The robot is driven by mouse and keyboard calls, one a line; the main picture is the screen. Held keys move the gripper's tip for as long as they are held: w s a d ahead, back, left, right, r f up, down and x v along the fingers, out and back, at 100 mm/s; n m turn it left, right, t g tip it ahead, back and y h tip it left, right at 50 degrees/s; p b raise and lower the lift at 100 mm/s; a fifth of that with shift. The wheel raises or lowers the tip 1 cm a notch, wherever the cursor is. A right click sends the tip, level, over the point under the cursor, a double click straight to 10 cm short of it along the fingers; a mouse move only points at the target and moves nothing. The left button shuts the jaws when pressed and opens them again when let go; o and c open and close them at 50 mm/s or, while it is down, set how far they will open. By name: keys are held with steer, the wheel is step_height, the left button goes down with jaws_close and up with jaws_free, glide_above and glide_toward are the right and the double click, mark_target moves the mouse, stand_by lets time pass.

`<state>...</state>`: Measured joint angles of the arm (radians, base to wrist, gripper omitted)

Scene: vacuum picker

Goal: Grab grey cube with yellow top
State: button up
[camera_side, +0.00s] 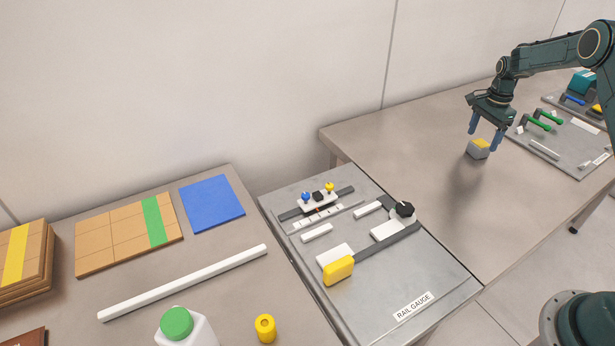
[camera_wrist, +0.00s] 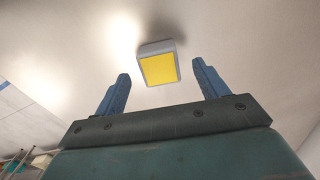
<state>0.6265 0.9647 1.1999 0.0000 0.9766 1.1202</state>
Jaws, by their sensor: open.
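The grey cube with a yellow top (camera_side: 478,149) sits on the right-hand table (camera_side: 400,147) in the side view. My gripper (camera_side: 484,141) is open, with its blue fingers pointing down just above and around the cube's place. The fingers look apart from the cube. Nothing is held.
A grey board (camera_side: 566,147) with green-handled clamps lies right of the cube. The rail gauge plate (camera_side: 440,290) with several parts is to the left and nearer. Left of it are a blue square (camera_side: 211,203) and a white bar (camera_side: 185,283). The table left of the cube is clear.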

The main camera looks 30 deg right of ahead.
mark_target(481, 143)
steer(key=shift+d+f, duration=0.1)
steer(key=shift+f, duration=1.6)
steer(key=c, duration=1.1)
step_height(481, 143, up, 20)
